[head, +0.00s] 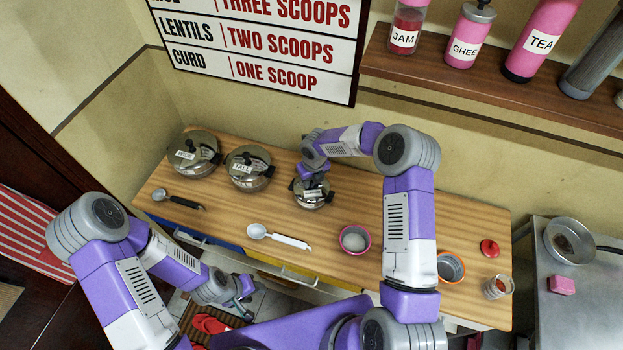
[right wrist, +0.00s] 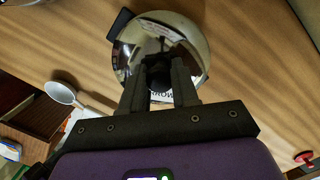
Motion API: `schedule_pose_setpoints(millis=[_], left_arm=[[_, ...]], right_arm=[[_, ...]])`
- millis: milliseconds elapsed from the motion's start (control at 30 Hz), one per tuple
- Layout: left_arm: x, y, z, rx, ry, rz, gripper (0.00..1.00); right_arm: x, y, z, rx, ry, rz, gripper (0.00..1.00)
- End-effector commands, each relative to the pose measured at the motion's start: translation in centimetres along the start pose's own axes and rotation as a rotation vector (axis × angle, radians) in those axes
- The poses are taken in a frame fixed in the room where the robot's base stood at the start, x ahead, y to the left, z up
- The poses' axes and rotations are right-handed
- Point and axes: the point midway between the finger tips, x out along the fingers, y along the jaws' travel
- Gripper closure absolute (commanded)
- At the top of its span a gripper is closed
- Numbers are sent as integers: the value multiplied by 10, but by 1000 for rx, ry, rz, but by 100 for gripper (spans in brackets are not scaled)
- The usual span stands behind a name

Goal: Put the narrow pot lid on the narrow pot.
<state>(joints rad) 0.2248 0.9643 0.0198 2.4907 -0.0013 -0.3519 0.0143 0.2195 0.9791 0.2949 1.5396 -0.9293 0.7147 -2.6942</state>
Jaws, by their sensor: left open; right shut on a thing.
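The narrow pot (head: 314,205) is a small steel pot with a dark handle, standing near the middle of the wooden counter. The narrow pot lid (right wrist: 133,48) is shiny and round with a dark knob, and part of a white label shows by it. My right gripper (head: 312,176) reaches down over the pot and is shut on the lid's knob. The lid is over the pot's mouth; I cannot tell whether it touches the rim all round. My left gripper (head: 245,288) is open and empty, low in front of the counter.
Two lidded pots, one labelled TALL (head: 248,168) and another (head: 194,154), stand to the left on the counter (head: 360,200). Ladles (head: 278,236), a pink bowl (head: 355,239), an orange-rimmed bowl (head: 451,267) and a red lid (head: 489,248) lie nearer the front and right.

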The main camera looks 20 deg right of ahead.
Motion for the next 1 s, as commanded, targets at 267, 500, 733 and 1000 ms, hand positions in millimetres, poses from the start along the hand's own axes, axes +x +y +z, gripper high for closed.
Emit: schedule_pose_setpoints(millis=[267,500,733,1000], left_arm=[[4,-2,0,0,0,0,54],[5,-2,0,0,0,0,54],[5,-2,0,0,0,0,54],[-6,2,0,0,0,0,54]], right_arm=[[6,0,-1,0,-1,0,100],[8,0,-1,0,-1,0,60],[8,0,-1,0,0,0,60],[-7,0,-1,0,0,0,60]])
